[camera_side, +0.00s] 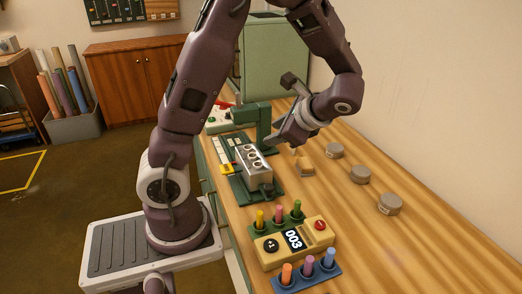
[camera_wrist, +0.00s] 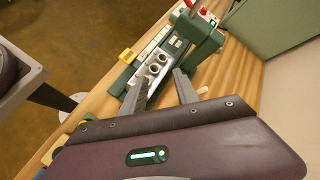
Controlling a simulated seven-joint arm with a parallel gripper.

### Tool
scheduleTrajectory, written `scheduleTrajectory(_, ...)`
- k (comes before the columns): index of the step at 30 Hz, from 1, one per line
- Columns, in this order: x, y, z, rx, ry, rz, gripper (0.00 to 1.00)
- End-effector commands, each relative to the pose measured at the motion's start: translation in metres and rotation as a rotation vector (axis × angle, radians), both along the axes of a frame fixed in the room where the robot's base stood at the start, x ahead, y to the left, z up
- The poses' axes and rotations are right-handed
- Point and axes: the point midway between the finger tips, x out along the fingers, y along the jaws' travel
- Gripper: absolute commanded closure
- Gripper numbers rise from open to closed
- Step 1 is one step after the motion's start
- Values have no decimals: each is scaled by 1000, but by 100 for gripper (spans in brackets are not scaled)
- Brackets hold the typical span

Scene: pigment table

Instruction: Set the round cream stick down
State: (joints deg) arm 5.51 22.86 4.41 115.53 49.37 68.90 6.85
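My gripper (camera_wrist: 163,77) is open in the wrist view, its two fingers apart with nothing seen between them. In the side view my gripper (camera_side: 281,138) is above the table, just right of the grey block with round holes (camera_side: 252,162). This block (camera_wrist: 153,69) also shows beyond the fingertips in the wrist view. A small cream piece, likely the round cream stick (camera_wrist: 202,90), lies on the table just right of the right finger, outside the grip. In the side view a small pale wooden piece (camera_side: 304,166) sits below the gripper; I cannot tell whether it is the same thing.
A green press-like stand (camera_side: 262,120) is behind the block. Several grey round tins (camera_side: 389,204) stand on the right. A counter box (camera_side: 292,241), a green rack (camera_side: 279,216) and a blue rack (camera_side: 307,274) with coloured sticks are in front. The table's right side is mostly clear.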

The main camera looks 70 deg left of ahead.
Motion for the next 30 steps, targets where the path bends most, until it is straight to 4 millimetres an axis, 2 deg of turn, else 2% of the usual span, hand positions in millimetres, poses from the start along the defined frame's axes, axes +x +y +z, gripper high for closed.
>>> scheduleTrajectory(1, -19, -19, 17, -100, -125, 66, 63)
scheduleTrajectory(6, -77, -101, 52, -485, -546, 281, 63)
scheduleTrajectory(9, -98, -140, 66, -674, -743, 364, 63)
scheduleTrajectory(12, -111, -165, 76, -805, -873, 413, 63)
scheduleTrajectory(17, -117, -179, 81, -884, -946, 444, 63)
scheduleTrajectory(30, -117, -179, 82, -883, -944, 443, 63)
